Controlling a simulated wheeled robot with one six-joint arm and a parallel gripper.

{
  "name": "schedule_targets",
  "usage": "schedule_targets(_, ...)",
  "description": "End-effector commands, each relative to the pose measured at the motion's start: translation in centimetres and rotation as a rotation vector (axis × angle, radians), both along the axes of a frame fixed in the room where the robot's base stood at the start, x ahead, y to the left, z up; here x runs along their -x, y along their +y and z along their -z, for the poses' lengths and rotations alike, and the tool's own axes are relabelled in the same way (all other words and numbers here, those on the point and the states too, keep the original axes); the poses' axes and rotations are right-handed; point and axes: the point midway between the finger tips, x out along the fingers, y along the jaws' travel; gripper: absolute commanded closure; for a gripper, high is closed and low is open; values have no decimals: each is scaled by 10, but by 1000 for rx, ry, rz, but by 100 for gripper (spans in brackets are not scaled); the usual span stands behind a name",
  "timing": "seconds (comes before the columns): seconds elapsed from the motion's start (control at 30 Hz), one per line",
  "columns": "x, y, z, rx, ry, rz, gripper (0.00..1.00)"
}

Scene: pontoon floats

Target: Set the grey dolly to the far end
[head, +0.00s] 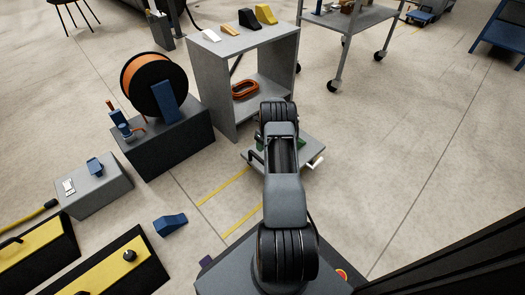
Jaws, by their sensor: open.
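The grey dolly (313,149) is a low flat plate on the floor just beyond my raised arm, right of the grey open shelf unit. My arm crosses its middle and hides much of it. A small green thing shows on or above it beside the arm, and a pale cylinder with an orange-brown end shows at its right edge. Two yellow floor lines (224,186) run up to the right toward the dolly. My gripper is hidden behind my own arm, so I cannot see its jaws or whether it touches the dolly.
The shelf unit (222,100) holds wedges on top and an orange coil (245,89) below. A cable reel (155,85) stands on a dark block to its left. A blue wedge (170,223) lies on the floor. A wheeled cart (350,18) stands behind.

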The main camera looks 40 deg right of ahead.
Motion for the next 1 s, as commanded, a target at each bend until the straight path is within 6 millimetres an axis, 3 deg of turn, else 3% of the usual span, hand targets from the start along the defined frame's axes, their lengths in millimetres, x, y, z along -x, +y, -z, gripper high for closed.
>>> schedule_targets(0.1,0,-5,-25,2,-2,0,52)
schedule_targets(0.33,0,-10,-48,2,-1,0,52)
schedule_targets(1.0,0,-11,-54,1,-1,0,52)
